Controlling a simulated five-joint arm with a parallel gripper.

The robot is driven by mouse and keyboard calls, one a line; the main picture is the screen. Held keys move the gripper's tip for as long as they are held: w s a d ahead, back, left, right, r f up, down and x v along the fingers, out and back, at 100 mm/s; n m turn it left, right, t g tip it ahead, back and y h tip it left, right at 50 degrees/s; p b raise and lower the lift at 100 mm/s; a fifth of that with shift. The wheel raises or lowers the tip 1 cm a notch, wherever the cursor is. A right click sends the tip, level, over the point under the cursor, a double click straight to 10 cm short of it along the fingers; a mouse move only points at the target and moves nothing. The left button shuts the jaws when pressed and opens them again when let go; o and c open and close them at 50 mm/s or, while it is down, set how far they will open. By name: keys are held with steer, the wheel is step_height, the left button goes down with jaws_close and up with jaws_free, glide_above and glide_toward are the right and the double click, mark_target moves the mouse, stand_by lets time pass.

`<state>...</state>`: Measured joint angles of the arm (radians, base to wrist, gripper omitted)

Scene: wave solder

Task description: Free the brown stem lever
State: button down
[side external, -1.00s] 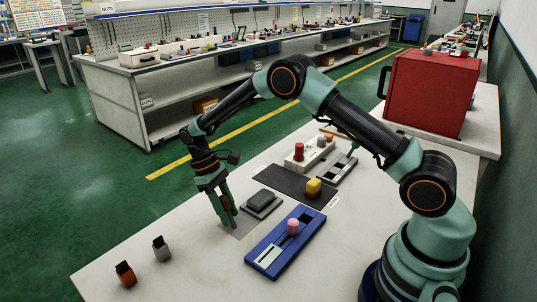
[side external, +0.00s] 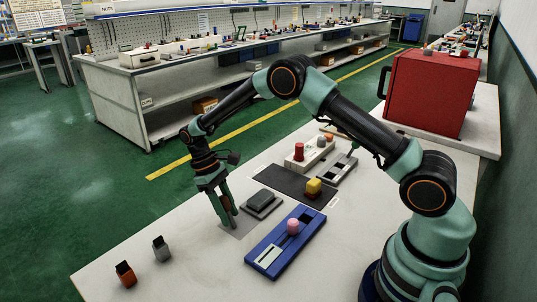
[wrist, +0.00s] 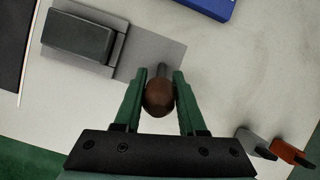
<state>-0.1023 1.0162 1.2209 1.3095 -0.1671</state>
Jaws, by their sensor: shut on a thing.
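The brown stem lever's rounded knob (wrist: 159,98) sits between the two green fingers of my gripper (wrist: 163,75) in the wrist view. A short dark stem shows just beyond the knob. My gripper is shut on the lever. In the side view, my gripper (side external: 229,220) points down over a grey plate (side external: 238,231), with a bit of brown between its fingers. The lever's base is mostly hidden by the fingers and the knob.
A dark grey rocker block (side external: 262,201) stands right beside the gripper. A blue slider panel (side external: 262,258) with a pink knob lies to the right. A yellow knob (side external: 314,186) sits on a dark mat. Orange (side external: 125,273) and grey (side external: 161,248) small blocks stand front left; bare table lies around them.

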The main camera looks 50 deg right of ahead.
mark_target(236, 223)
steer(key=shift+s+r+t, duration=0.1)
steer(key=shift+r+t, duration=0.05)
steer(key=shift+t, duration=0.15)
steer(key=shift+s+a+t, duration=0.1)
steer(key=shift+s+t, duration=0.1)
steer(key=shift+t, duration=0.2)
steer(key=t, duration=0.1)
steer(key=s+t, duration=0.1)
steer(key=t, duration=0.1)
steer(key=shift+s+r, duration=0.2)
steer(key=shift+s, duration=0.05)
steer(key=t, duration=0.1)
steer(key=s+t, duration=0.1)
steer(key=t, duration=0.1)
steer(key=shift+s+f+y, duration=0.15)
steer(key=shift+s+y, duration=0.05)
steer(key=shift+y, duration=0.2)
steer(key=shift+s+f+t, duration=0.1)
steer(key=shift+s+t, duration=0.1)
steer(key=shift+t, duration=0.55)
steer(key=shift+s+f+t, duration=0.1)
steer(key=shift+s+t, duration=0.1)
steer(key=shift+t, duration=0.55)
steer(key=c, duration=0.5)
jaws_free()
steer(key=shift+c, duration=0.2)
